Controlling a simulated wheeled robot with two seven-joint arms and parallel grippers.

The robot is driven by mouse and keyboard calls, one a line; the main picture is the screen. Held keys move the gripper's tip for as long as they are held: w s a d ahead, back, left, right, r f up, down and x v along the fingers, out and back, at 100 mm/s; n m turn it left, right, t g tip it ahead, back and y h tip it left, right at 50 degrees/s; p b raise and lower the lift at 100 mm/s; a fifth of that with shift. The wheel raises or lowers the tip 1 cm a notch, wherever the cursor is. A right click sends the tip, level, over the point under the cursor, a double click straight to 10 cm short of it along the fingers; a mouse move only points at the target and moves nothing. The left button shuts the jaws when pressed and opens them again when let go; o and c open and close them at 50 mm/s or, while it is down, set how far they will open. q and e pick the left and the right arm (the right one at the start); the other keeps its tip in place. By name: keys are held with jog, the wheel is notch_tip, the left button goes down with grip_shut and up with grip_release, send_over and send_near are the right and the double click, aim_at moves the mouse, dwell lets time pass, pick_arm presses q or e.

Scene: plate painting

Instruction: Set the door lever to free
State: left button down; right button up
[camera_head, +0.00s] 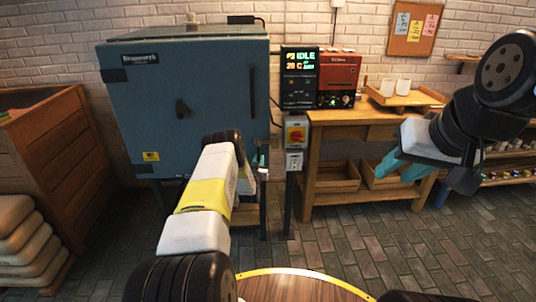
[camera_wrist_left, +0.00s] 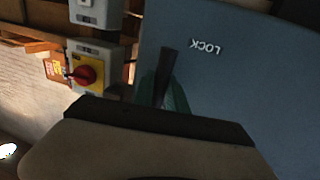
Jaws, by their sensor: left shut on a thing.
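The door lever (camera_wrist_left: 166,66) is a dark bar in the left wrist view, beside the LOCK lettering (camera_wrist_left: 205,47), which appears upside down on the blue-grey kiln front. My left gripper (camera_wrist_left: 164,96) is shut on the lever, its teal fingertips around the bar. In the head view the left gripper (camera_head: 262,162) is at the lower right edge of the kiln door (camera_head: 215,75); my arm hides most of that spot, and I cannot make out the lever there. My right gripper (camera_head: 402,168) is open and empty, in front of the wooden bench.
A red and yellow switch (camera_head: 296,134) is on a post right of the kiln; it also shows in the left wrist view (camera_wrist_left: 85,73). The controller display (camera_head: 300,62) reads IDLE. A wooden bench (camera_head: 335,118) stands right. A round table edge (camera_head: 300,272) is in front.

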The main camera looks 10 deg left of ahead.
pick_arm(q)
jog(key=shift+a, duration=0.1)
dwell(0.4)
jog(key=a+m, duration=0.2)
jog(key=m, duration=0.1)
jog(key=s+a+m+g, duration=0.1)
jog(key=m, duration=0.1)
jog(key=shift+r, duration=0.4)
jog(key=m, duration=0.1)
jog(key=a+r+m, duration=0.1)
jog(key=a+r+m+g+y, duration=0.1)
jog(key=m, duration=0.1)
jog(key=shift+s+a, duration=0.1)
jog(key=shift+s, duration=0.15)
jog(key=shift+s+a+r+m+g+y, duration=0.15)
jog(key=shift+a+r+m+y, duration=0.15)
jog(key=shift+r+m, duration=0.7)
jog(key=shift+a+r+m+g+y, duration=0.1)
jog(key=shift+a+r+m+y, duration=0.35)
jog(key=shift+m, duration=0.9)
jog(key=shift+s+a+r+m+g+y, duration=0.1)
jog(key=shift+a+r+m+g+y, duration=0.05)
jog(key=shift+r+m, duration=0.9)
jog(key=c, duration=1.3)
grip_release()
jog(key=shift+f, duration=0.1)
